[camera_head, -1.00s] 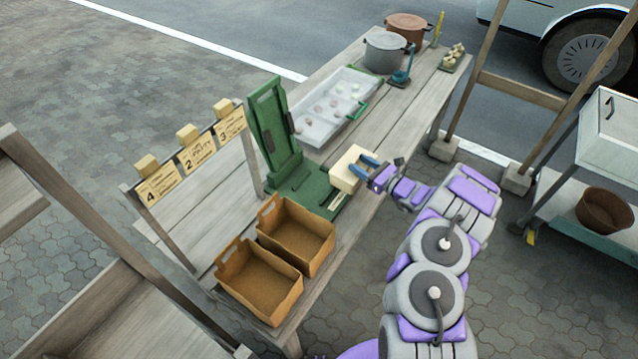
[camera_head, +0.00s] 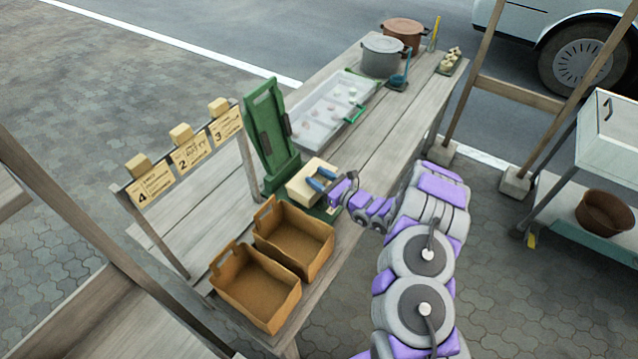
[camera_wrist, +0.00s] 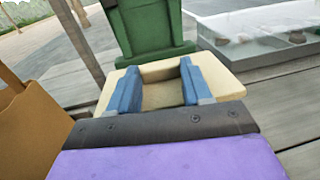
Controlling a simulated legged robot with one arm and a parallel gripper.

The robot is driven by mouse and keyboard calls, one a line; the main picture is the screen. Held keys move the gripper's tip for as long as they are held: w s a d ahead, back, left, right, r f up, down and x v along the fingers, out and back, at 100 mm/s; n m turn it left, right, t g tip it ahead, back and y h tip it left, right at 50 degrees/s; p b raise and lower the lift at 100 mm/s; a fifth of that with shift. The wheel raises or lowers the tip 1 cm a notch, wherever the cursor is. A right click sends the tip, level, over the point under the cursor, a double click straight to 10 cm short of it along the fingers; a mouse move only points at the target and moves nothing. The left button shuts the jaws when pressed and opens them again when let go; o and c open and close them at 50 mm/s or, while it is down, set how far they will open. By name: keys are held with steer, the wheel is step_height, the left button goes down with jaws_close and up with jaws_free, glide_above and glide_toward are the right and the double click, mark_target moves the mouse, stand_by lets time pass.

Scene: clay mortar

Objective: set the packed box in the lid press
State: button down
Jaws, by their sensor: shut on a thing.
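The packed box (camera_head: 306,186) is a small cream box. My gripper (camera_head: 323,180) has blue fingers and is shut on the box's near side. The box is at the green lid press (camera_head: 266,130), whose tall plate stands open behind it. In the head view the box covers much of the press's base, and I cannot tell whether it touches the base. In the wrist view the box (camera_wrist: 225,84) shows around my blue fingers (camera_wrist: 160,88), with the green press (camera_wrist: 150,30) straight behind it.
A clear tray (camera_head: 312,125) with several small pieces lies behind the press. Pots (camera_head: 382,57) stand at the far end. Small signs (camera_head: 183,158) stand on a rack at the left. The table's right side is clear.

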step_height(320, 180, down, 2)
steer(key=shift+f, duration=0.1)
steer(key=shift+c, duration=2.4)
jaws_free()
